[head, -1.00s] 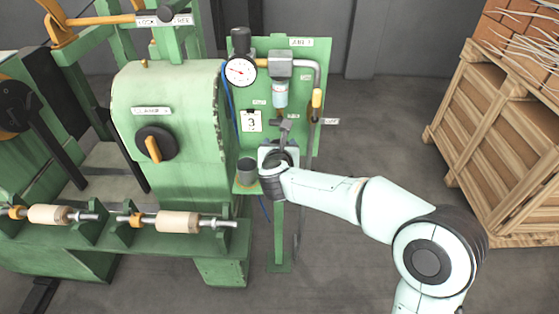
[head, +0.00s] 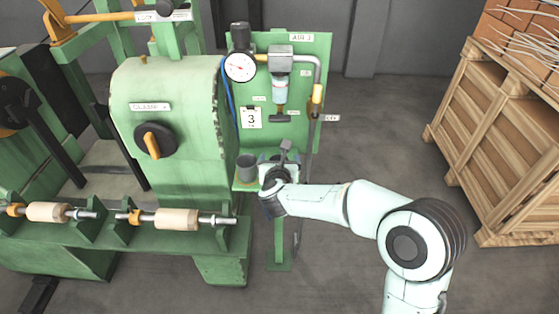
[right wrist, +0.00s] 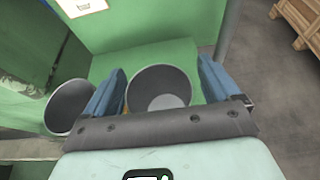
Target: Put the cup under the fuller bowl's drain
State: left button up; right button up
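A clear filter bowl (head: 280,92) with bluish content hangs on the green panel, with a dark drain fitting (head: 280,118) under it. A grey cup (head: 247,168) stands on the small green shelf left of my right gripper. In the right wrist view this cup (right wrist: 70,107) is outside the left finger. A second grey cup (right wrist: 160,90) shows between the blue fingers, seen into from above; my gripper hides it in the head view. My right gripper (head: 280,160) is open, with a narrow gap beside the cup's right side. My left gripper is not in view.
A pressure gauge (head: 240,67) and a grey pipe (head: 314,130) flank the bowl. Wooden crates (head: 500,140) are at right, with open floor between.

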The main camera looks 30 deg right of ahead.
jog(key=v, duration=1.2)
jog(key=shift+b, duration=0.35)
